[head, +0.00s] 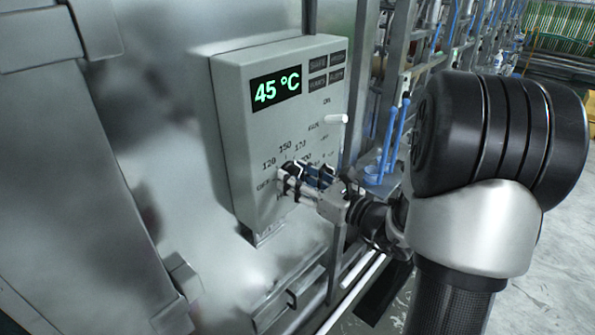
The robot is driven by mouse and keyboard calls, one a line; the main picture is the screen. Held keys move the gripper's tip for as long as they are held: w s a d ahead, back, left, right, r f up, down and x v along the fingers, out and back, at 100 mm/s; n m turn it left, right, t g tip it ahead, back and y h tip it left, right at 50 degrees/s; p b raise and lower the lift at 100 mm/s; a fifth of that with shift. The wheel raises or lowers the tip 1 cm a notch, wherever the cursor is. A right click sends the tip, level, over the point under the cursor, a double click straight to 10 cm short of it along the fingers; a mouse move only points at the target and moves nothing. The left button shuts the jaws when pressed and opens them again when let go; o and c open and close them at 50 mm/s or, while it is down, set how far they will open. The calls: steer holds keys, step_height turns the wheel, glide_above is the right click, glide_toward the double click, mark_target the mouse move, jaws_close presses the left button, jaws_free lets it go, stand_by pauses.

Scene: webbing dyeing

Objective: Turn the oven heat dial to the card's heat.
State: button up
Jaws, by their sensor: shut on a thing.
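The oven control box (232,130) is a pale grey panel on the metal oven wall. Its display (277,91) reads 45 °C in green. Below it, a printed scale shows OFF, 120, 150 and 170, with further marks partly covered. My gripper (287,182) reaches in from the right and is shut on the heat dial at the middle of this scale. The fingers cover most of the dial, so its pointer and setting cannot be read. No card can be made out in this view.
A white lever (337,119) sticks out of the panel just above my gripper, near small lettering. Several dark label buttons (318,65) are beside the display. Metal frame posts and blue parts (393,135) stand behind, right of the box.

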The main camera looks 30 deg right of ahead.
steer(key=shift+m+p, duration=0.3)
steer(key=shift+m, duration=0.2)
steer(key=o, duration=1)
steer(key=shift+o, duration=0.2)
steer(key=shift+s, duration=0.1)
steer(key=v, duration=1.1)
steer(key=shift+s+d, duration=0.15)
steer(key=shift+s, duration=0.25)
